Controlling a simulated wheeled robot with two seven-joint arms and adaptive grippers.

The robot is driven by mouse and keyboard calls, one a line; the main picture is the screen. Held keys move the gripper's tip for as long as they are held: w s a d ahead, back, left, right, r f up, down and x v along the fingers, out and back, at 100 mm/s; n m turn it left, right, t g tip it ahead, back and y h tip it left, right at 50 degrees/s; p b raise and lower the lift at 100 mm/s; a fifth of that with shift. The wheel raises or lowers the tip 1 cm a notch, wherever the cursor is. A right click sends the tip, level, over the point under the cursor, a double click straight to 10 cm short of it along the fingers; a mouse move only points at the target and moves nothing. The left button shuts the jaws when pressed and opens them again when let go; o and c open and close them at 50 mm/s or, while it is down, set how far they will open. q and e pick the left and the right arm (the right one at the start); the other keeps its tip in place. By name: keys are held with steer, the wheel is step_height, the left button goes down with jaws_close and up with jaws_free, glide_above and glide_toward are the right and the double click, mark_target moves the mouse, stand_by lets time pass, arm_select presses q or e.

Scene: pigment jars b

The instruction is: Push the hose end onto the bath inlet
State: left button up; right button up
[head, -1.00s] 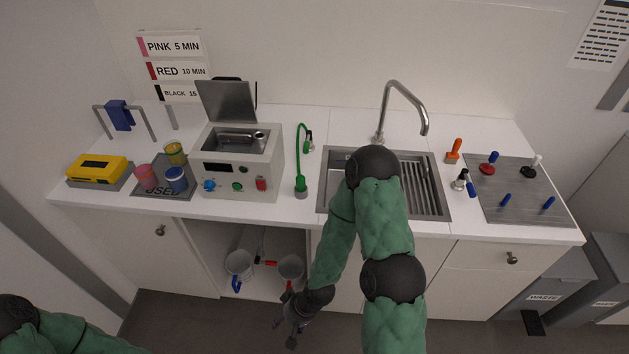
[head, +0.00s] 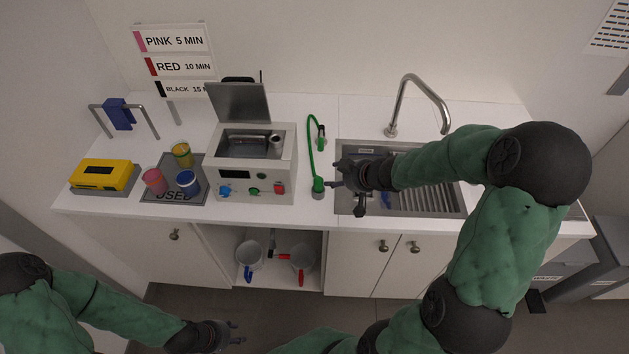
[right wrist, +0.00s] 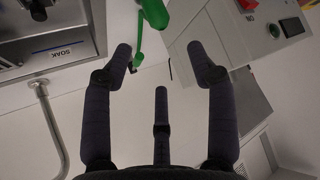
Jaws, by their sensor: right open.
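The green hose (head: 310,150) stands in an arch on the counter, between the bath and the sink. Its thick green end (head: 318,186) is low at the counter's front; it also shows in the right wrist view (right wrist: 155,12). The grey bath (head: 255,170) has its lid raised; I cannot pick out its inlet. My right gripper (head: 337,174) is over the sink's left edge, just right of the thick green end. Its fingers are apart and empty, and in the right wrist view (right wrist: 160,50) the hose lies beyond the fingertips. My left gripper (head: 238,333) is low before the cabinet, open and empty.
The sink (head: 430,200) and tap (head: 416,85) are at the right, partly behind my right arm. Jars on a dark mat (head: 197,195) and a yellow box (head: 104,175) stand left of the bath. Jugs (head: 249,256) sit on the open shelf below.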

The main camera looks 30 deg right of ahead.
mark_target(321, 181)
steer(key=b+x, duration=0.2)
steer(key=x, duration=0.1)
steer(key=b+x, duration=0.2)
steer(key=x, duration=0.1)
steer(key=s+f+b+x, duration=0.1)
steer(key=b+x, duration=0.1)
steer(key=x, duration=0.1)
steer(key=shift+w+a, duration=0.15)
steer(key=shift+w+a+f+b, duration=0.1)
steer(key=shift+w+f+b, duration=0.3)
steer(key=shift+w, duration=0.1)
steer(key=shift+r, duration=0.1)
steer(key=c, duration=1.1)
